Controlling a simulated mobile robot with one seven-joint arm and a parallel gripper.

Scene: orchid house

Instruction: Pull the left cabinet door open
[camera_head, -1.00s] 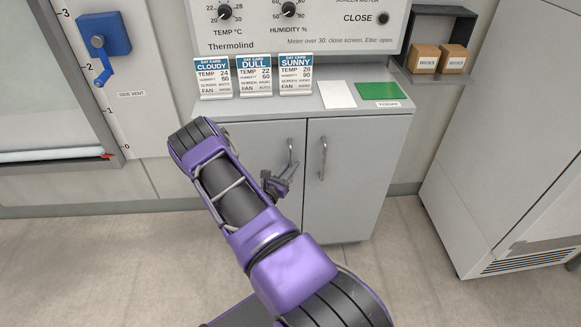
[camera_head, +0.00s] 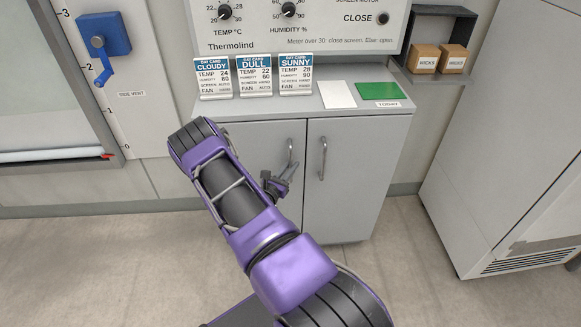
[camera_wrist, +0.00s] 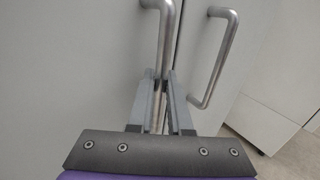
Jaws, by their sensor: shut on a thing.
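The grey cabinet has two doors side by side below the counter. The left cabinet door (camera_head: 262,144) is closed and partly hidden behind my arm. Its upright metal handle (camera_head: 290,158) is near the door's right edge; the handle also shows in the wrist view (camera_wrist: 167,38). My gripper (camera_head: 284,178) is at the lower part of this handle. In the wrist view my gripper's fingers (camera_wrist: 165,82) are shut on the handle, one on each side. The right door (camera_head: 345,180) is closed, with its own handle (camera_head: 322,158) just right of my gripper.
Three day cards (camera_head: 255,76), a white card (camera_head: 337,94) and a green card (camera_head: 379,91) are on the counter (camera_head: 300,111). A large white unit (camera_head: 510,150) stands to the right. Open floor (camera_head: 120,260) lies in front of the cabinet.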

